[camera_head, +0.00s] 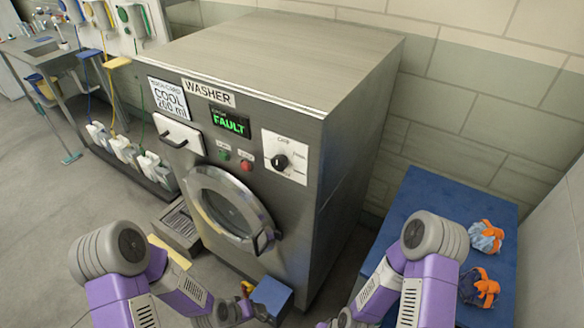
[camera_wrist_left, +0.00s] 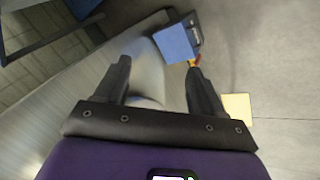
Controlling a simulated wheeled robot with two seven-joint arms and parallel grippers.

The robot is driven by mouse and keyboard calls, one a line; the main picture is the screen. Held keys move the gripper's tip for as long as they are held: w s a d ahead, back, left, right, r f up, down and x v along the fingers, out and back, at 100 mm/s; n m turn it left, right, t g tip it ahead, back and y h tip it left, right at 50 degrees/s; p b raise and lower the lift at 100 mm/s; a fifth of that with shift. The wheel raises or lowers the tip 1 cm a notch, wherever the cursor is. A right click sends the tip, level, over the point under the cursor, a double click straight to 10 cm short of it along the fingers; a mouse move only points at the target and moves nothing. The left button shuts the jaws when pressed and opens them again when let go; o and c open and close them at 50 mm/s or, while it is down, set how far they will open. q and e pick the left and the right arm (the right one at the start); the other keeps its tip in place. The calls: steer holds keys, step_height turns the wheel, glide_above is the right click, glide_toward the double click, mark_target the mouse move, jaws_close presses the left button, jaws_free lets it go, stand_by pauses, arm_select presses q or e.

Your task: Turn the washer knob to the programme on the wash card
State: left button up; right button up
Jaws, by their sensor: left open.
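The washer (camera_head: 255,130) is a grey steel machine with a round door. Its black knob (camera_head: 279,162) sits on a white dial panel (camera_head: 298,160); "Cool" reads at the dial's top, the other labels are blurred, and I cannot tell where the knob points. The wash card (camera_head: 170,99) on the upper left front reads "COOL 200 ml". A green display (camera_head: 229,122) reads "FAULT". My left gripper (camera_wrist_left: 158,78) is open, its fingers apart, with nothing between them, low and away from the knob. My right gripper is outside the views.
A green button (camera_head: 224,155) and a red button (camera_head: 246,165) sit left of the knob. A blue box (camera_head: 272,296) is low before the washer and beyond my left fingers (camera_wrist_left: 175,43). A blue table (camera_head: 430,190) at right holds orange-and-blue items. Bottles stand at left.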

arm_select(q)
steer(key=w+r+t+h+b, duration=0.1)
steer(key=w+r+t, duration=0.4)
steer(key=w+r, duration=0.7)
steer(key=m+t+h+b, duration=0.1)
steer(key=t+h+b, duration=0.1)
steer(key=t+h, duration=0.4)
glide_toward(276, 165)
steer(key=x, duration=0.7)
steer(key=shift+w+d+r, duration=0.15)
steer(key=shift+d, duration=0.1)
steer(key=shift+w+d, duration=0.4)
steer(key=shift+w, duration=0.2)
steer(key=c, duration=1.1)
